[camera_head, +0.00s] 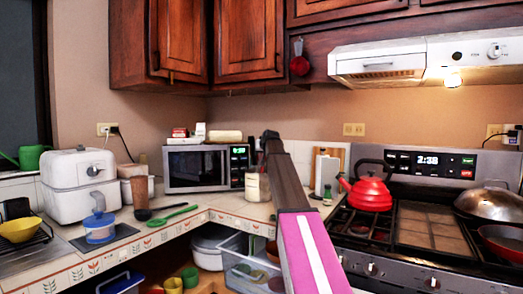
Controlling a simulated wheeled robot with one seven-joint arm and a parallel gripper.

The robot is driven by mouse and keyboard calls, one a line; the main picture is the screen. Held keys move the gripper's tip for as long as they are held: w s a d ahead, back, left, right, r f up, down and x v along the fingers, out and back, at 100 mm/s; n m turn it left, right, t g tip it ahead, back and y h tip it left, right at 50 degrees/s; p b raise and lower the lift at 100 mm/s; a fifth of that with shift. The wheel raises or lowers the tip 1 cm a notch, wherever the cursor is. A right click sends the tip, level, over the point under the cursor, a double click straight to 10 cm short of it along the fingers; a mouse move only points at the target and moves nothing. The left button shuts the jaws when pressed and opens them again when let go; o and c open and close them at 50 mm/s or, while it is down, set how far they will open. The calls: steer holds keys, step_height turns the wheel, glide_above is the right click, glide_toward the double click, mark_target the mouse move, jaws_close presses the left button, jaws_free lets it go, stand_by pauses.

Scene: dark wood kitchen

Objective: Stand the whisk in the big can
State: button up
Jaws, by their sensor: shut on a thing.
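My arm reaches forward from the bottom centre, and my gripper (270,136) is at its dark far end, above the counter. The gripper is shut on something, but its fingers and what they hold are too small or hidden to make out. I cannot pick out the whisk. A cream cylindrical container (252,187), perhaps the big can, stands on the counter near the corner. My arm partly covers its right side, and I cannot see into it.
A microwave (195,168) stands left of the container. A blue-and-white dispenser (99,224) is front left.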

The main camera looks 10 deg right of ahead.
steer(key=shift+f, duration=0.25)
steer(key=o, duration=1)
steer(key=shift+s, duration=0.1)
steer(key=v, duration=1)
steer(key=shift+s+r, duration=0.25)
